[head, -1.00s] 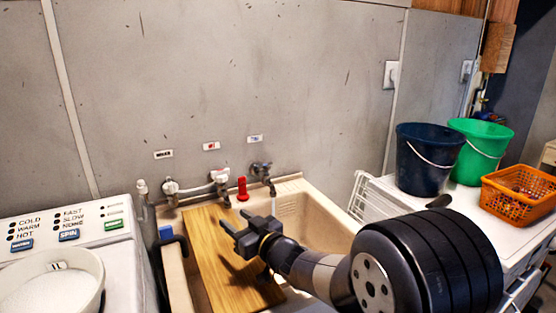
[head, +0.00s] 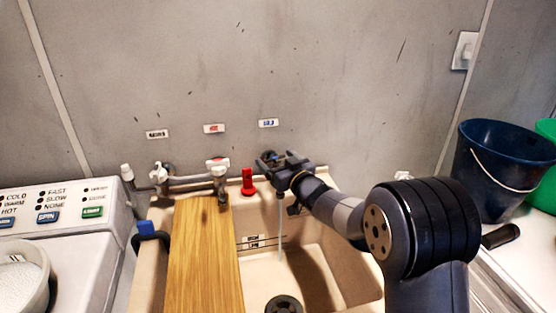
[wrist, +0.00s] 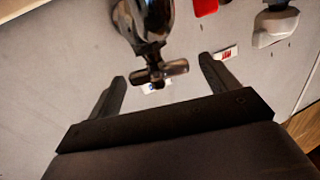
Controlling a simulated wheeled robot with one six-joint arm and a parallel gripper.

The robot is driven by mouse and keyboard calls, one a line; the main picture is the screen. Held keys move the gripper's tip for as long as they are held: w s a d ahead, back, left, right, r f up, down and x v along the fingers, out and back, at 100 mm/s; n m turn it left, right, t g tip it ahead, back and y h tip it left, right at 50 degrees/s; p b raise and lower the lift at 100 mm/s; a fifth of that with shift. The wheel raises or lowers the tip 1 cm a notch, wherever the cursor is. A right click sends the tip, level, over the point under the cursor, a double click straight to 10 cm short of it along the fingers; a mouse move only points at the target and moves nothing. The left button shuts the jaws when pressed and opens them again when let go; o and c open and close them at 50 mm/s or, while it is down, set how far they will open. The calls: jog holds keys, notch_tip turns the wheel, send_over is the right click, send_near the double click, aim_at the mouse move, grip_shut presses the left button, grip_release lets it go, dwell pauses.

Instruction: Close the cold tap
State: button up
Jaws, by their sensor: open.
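The cold tap is the dark metal tap under the blue-marked label (head: 268,123) on the wall. My gripper largely hides it in the head view. In the wrist view the tap's cross handle (wrist: 160,72) lies between my open fingers, with a gap on both sides. A thin stream of water (head: 281,235) falls from this tap into the sink (head: 325,245). My gripper (head: 276,163) is open at the tap, its fingers toward the wall. I cannot tell whether a finger touches the handle.
A red object (head: 248,182) stands just left of the tap. The white-handled tap (head: 218,166) under the red-marked label (head: 213,129) is further left. A wooden board (head: 203,255) covers the sink's left part. A dark blue bucket (head: 497,172) stands at the right.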

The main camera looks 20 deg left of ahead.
jog(key=c, duration=1)
jog(key=shift+f+t+h+b, duration=0.15)
jog(key=shift+t+h+b, duration=0.2)
jog(key=shift+b, duration=0.75)
jog(key=m+t+h+b, duration=0.1)
jog(key=m+t+b, duration=0.1)
jog(key=b, duration=0.5)
jog(key=shift+a+h, duration=0.1)
jog(key=shift+h, duration=0.25)
jog(key=shift+r+h+b, duration=0.2)
jog(key=shift+h+b, duration=0.1)
jog(key=shift+b, duration=0.25)
jog(key=shift+r+m+t, duration=0.25)
jog(key=shift+r+m, duration=0.05)
jog(key=shift+m, duration=0.2)
jog(key=shift+f+m+t+h, duration=0.1)
jog(key=shift+m+t+h, duration=0.3)
jog(key=shift+h, duration=0.4)
